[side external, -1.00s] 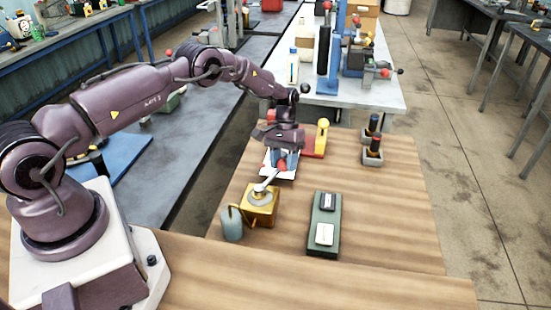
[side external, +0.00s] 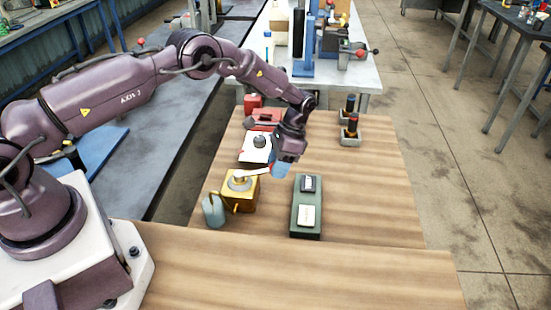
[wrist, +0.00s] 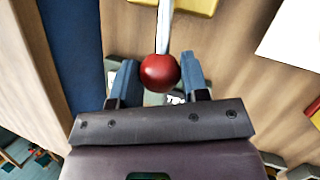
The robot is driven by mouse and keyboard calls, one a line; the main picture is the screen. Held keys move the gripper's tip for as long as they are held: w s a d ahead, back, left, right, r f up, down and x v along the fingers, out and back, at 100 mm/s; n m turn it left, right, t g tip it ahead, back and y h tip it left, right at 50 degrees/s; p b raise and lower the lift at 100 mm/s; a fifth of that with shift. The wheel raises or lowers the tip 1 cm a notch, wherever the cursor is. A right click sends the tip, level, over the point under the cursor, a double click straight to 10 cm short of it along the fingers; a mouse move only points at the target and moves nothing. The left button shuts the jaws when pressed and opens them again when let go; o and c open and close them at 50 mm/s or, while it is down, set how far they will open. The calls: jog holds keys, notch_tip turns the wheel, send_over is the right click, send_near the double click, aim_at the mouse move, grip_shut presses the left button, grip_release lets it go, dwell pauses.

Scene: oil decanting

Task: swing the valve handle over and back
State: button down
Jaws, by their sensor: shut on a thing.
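The valve is a gold-yellow block (side external: 246,199) on the wooden table, with a pale lever handle (side external: 257,173) on its round top. The handle points right to my gripper (side external: 280,170). In the wrist view, the handle (wrist: 165,25) runs from the yellow block (wrist: 195,4) to a red ball knob (wrist: 160,72). The blue fingers of my gripper (wrist: 159,70) stand on both sides of the knob and are shut on it. In the side view the knob is hidden by the gripper.
A grey-blue can (side external: 213,211) stands just left of the valve. A green tray (side external: 306,231) with small boxes lies to its right. A white plate (side external: 252,153) with a dark knob is behind it. Holders with black cylinders (side external: 351,129) stand at back right. The table's right side is clear.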

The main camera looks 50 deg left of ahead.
jog(key=shift+s+d+m+y, duration=0.4)
jog(key=shift+s+d+m, duration=0.15)
jog(key=shift+m, duration=0.25)
jog(key=shift+d, duration=0.15)
jog(key=c, duration=0.6)
grip_release()
jog(key=shift+c, duration=0.2)
jog(key=a+v, duration=0.1)
jog(key=v, duration=1.2)
jog(key=shift+d, duration=0.5)
